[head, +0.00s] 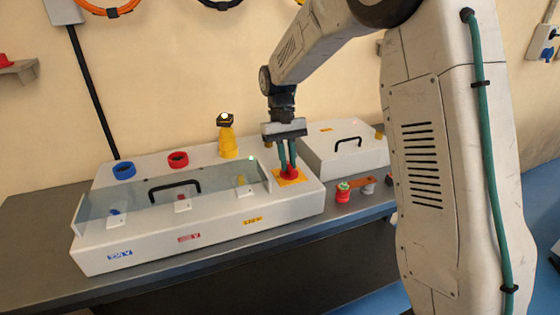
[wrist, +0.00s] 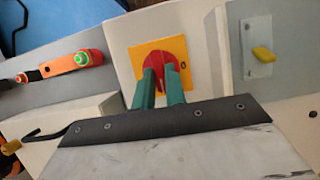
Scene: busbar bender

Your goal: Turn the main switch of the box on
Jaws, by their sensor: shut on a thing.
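The main switch is a red rotary knob (head: 289,172) on a yellow square plate (head: 292,181) at the right end of the white box (head: 230,218). In the wrist view the red knob (wrist: 157,64) shows between my fingers, in front of the yellow plate (wrist: 178,48). My gripper (head: 288,165) points down with its green fingers shut on the red knob. The fingers cover part of the knob, so its exact angle is hard to tell. A small green light (head: 251,158) shows at the back of the box.
Right are a second white box (head: 345,150) and a red-and-green button piece (head: 343,192).

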